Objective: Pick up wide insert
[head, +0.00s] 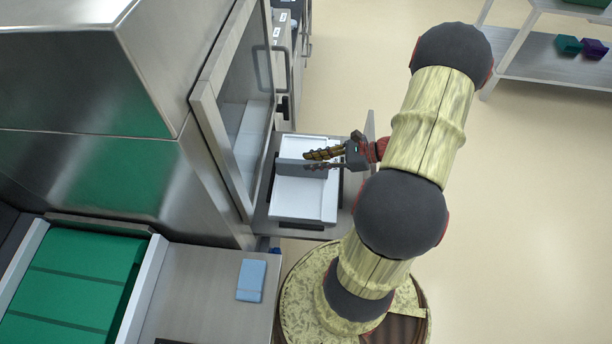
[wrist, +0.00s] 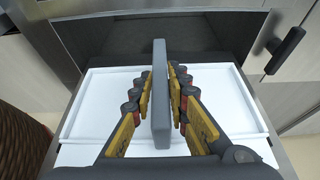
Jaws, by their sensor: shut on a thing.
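The wide insert is a flat grey plate standing on edge (wrist: 160,95) between my fingers in the wrist view. My gripper (wrist: 160,100) is shut on it, with yellow and black finger pads pressed on both faces. In the wrist view the white tray (wrist: 82,122) lies below and around the insert. I cannot tell whether the insert's lower edge touches the tray.
A steel machine with an open-fronted chamber (head: 235,125) stands left of the tray. A light-blue block (head: 251,280) lies on a steel table beside a green conveyor (head: 70,280). A drawer handle (wrist: 285,50) is near at upper right in the wrist view.

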